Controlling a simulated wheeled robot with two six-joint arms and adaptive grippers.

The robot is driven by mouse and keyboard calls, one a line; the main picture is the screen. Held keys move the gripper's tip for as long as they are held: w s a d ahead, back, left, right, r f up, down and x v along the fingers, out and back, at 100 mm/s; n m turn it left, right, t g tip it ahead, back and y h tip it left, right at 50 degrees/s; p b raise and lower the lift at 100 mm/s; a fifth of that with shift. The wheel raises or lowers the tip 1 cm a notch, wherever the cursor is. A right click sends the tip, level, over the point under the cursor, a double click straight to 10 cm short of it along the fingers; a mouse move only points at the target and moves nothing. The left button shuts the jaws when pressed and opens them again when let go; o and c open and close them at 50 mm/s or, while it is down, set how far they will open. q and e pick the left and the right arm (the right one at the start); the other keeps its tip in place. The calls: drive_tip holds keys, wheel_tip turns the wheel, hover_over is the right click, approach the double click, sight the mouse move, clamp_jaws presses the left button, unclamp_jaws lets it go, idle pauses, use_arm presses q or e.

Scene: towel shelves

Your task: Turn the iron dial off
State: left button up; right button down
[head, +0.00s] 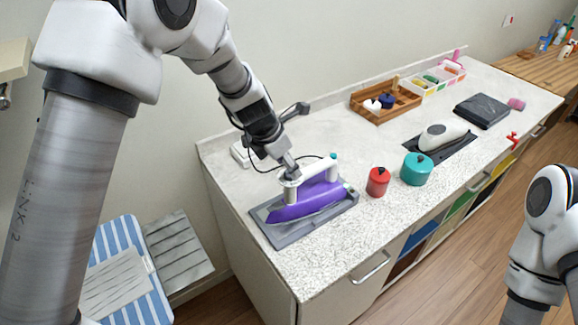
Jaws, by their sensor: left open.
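A purple iron (308,201) with a white handle lies on a dark grey rest (268,230) at the near left of the counter. A small teal cap shows at the handle's far end; I cannot tell whether it is the dial. My left gripper (290,171) reaches down to the handle's left part from above. It is open, and its fingertips are small and partly hidden, so I cannot tell whether they touch the handle. My right arm shows at the right edge, but its gripper is out of view.
A red canister (377,183) and a teal canister (416,171) stand right of the iron. Farther along the speckled counter (330,268) are a white iron-like object (441,135), a wooden tray (376,116) and a dark folded item (483,110). A blue-striped chair (120,240) stands at left.

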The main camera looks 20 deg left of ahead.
use_arm(q)
drive_tip(key=shift+w+d+f, duration=0.1)
drive_tip(key=shift+f, duration=0.4)
drive_tip(key=shift+d, duration=0.1)
drive_tip(key=shift+f, duration=0.1)
clamp_jaws()
